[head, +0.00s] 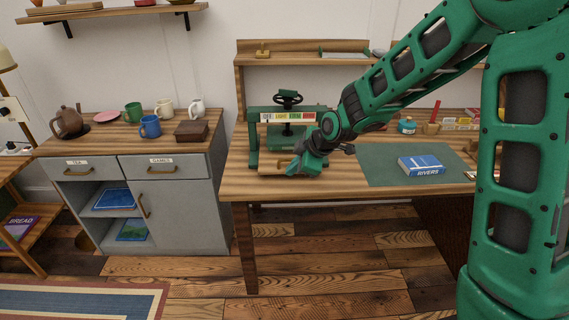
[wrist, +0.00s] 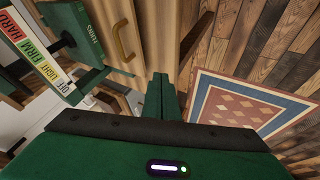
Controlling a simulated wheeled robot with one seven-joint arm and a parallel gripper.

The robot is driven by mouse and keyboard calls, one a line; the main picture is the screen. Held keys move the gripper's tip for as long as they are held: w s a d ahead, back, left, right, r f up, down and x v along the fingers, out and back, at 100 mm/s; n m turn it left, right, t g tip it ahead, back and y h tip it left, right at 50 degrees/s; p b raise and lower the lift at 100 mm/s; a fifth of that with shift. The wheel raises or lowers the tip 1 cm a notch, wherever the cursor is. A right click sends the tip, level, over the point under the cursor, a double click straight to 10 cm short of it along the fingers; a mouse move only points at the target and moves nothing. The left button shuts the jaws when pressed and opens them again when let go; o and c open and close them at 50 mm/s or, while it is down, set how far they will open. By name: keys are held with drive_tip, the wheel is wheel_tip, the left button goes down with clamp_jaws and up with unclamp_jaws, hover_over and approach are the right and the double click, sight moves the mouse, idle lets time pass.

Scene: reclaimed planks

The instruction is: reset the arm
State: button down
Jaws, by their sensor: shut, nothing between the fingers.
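My gripper (head: 304,165) is at the end of my green arm, over the front left of the wooden workbench (head: 330,187) in the head view. It is in front of the green press (head: 253,150) and hides part of it. In the wrist view my gripper (wrist: 160,82) shows its fingers together with nothing between them. The press's label strip (wrist: 40,55) with OFF, LIGHT, FIRM and HARD shows at the left of the wrist view, beside a brass handle (wrist: 122,40). I cannot tell whether the gripper touches the press.
A blue book (head: 420,165) lies on a green mat (head: 378,178) on the bench. A grey cabinet (head: 190,210) with mugs and a teapot (head: 68,122) stands left. A shelf (head: 300,60) rises behind the press. Open plank floor (head: 330,270) lies in front.

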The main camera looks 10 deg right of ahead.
drive_tip(key=s+d+r+m+g+h, duration=0.1)
drive_tip(key=s+d+r+m+h, duration=0.15)
drive_tip(key=s+d+m, duration=0.6)
drive_tip(key=s+d+r+m+g+h, duration=0.1)
drive_tip(key=s+d+r+h, duration=0.15)
drive_tip(key=s+d, duration=0.7)
drive_tip(key=s+d+r+m+g, duration=0.1)
drive_tip(key=s+d+m, duration=0.2)
drive_tip(key=s, duration=0.4)
drive_tip(key=s+d+r+m+g, duration=0.1)
drive_tip(key=s+d+m, duration=0.3)
drive_tip(key=s, duration=0.3)
drive_tip(key=s+d+r+m+g+y, duration=0.1)
drive_tip(key=s+d+m+g, duration=0.1)
drive_tip(key=s+d+m, duration=0.2)
drive_tip(key=s+m, duration=0.1)
drive_tip(key=s, duration=0.2)
drive_tip(key=shift+s+d+m, duration=0.25)
drive_tip(key=shift+s+m, duration=0.1)
drive_tip(key=shift+w+f, duration=0.2)
drive_tip(key=shift+w, duration=0.45)
